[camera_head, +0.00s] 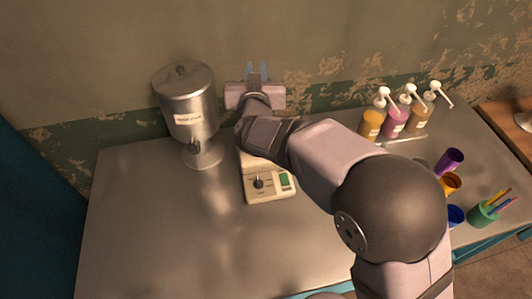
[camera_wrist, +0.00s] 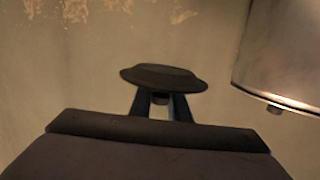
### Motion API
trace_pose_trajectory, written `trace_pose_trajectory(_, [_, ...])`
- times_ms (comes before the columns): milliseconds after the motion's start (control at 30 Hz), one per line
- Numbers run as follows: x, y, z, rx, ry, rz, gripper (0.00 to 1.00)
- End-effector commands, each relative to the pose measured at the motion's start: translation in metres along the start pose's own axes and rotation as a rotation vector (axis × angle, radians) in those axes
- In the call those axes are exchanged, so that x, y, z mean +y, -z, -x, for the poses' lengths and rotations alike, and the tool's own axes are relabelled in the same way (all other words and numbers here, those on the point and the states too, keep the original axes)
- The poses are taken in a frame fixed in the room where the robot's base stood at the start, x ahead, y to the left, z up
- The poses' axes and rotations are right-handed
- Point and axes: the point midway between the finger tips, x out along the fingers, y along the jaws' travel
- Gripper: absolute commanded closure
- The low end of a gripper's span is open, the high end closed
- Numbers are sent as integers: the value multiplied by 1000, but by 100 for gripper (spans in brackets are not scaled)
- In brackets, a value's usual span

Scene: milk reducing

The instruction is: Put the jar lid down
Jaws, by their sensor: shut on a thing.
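In the wrist view my gripper (camera_wrist: 162,100) is shut on a dark, round, shallow disc, the jar lid (camera_wrist: 163,76), gripped from below at a small stub. In the head view my gripper (camera_head: 257,71) is raised at the back of the table, close to the wall; I cannot make out the lid there. The metal jar (camera_head: 190,112), a labelled dispenser on a stand, is left of my gripper.
A white scale (camera_head: 270,190) stands below my arm, partly hidden. Several pump bottles (camera_head: 396,118) are at the back right, and coloured cups (camera_head: 450,160) and a green pen cup (camera_head: 482,214) at the right edge. The table's left front (camera_head: 160,240) is clear.

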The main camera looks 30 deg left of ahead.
Motion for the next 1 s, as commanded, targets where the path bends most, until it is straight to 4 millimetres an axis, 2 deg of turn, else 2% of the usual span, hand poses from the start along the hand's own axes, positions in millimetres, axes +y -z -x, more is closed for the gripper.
trace_pose_trajectory(167, [-26,-31,25,-6,-15,3,100])
trace_pose_trajectory(300, [-51,-68,62,-6,-52,0,100])
trace_pose_trajectory(433, [-65,-106,105,-5,-107,-6,100])
trace_pose_trajectory(567, [-53,-151,139,-5,-174,-15,100])
trace_pose_trajectory(733, [-23,-200,185,-2,-254,-27,100])
trace_pose_trajectory(900, [17,-230,232,0,-325,-40,100])
trace_pose_trajectory(1000, [39,-237,254,2,-354,-48,100])
